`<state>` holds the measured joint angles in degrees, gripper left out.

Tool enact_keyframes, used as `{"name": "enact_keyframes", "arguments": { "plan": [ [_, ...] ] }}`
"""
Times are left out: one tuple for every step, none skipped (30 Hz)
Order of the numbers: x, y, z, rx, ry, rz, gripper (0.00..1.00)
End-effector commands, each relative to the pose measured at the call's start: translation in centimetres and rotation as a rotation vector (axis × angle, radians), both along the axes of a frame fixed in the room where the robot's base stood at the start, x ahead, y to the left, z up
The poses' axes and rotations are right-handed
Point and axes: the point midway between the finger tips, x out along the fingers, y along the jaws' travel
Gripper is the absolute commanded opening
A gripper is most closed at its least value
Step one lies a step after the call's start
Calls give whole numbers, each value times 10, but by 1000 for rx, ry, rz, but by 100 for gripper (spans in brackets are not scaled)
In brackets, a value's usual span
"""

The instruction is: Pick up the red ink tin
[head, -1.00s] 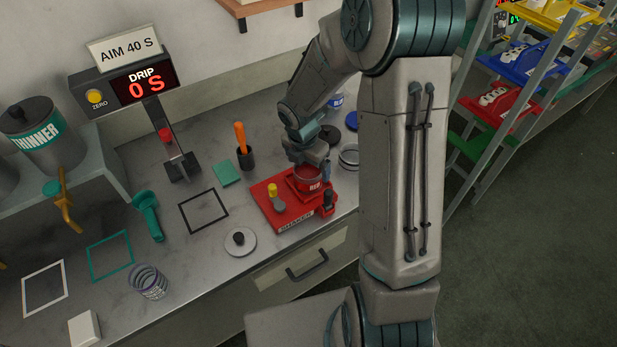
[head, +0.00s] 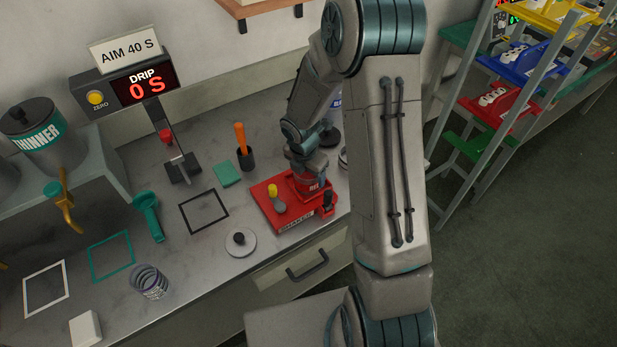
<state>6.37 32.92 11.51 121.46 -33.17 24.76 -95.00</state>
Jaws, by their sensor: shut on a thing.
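The red ink tin (head: 311,185) stands upright on the red shaker (head: 265,197), at its back right part. Its label is partly readable. My gripper (head: 308,170) is over the tin from above and shut on it. The fingers and the tin's top are largely hidden by my wrist. The tin still appears to be in its place on the shaker; I cannot tell whether it is lifted at all.
Other tins stand behind my arm. The counter's front left holds outlined squares and a coil cup (head: 149,282).

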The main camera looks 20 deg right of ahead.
Motion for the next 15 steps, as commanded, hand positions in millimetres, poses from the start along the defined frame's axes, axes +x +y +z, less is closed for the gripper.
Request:
{"name": "enact_keyframes", "arguments": {
  "plan": [
    [0,0,0,0,-1,0,36],
    [0,0,0,0,-1,0,36],
    [0,0,1,0,-1,0,36],
    [0,0,1,0,-1,0,36],
    [0,0,1,0,-1,0,36],
    [0,0,2,0,-1,0,36],
    [0,0,3,0,-1,0,36],
    [1,0,4,0,-1,0,36],
    [1,0,6,0,-1,0,36],
    [1,0,8,0,-1,0,36],
    [1,-1,11,0,-3,-1,36],
    [1,-1,15,0,-4,-1,36],
    [1,-1,19,0,-4,-2,36],
    [1,0,23,0,-4,-2,36],
    [2,-1,31,0,-7,-3,36]
  ]
}}
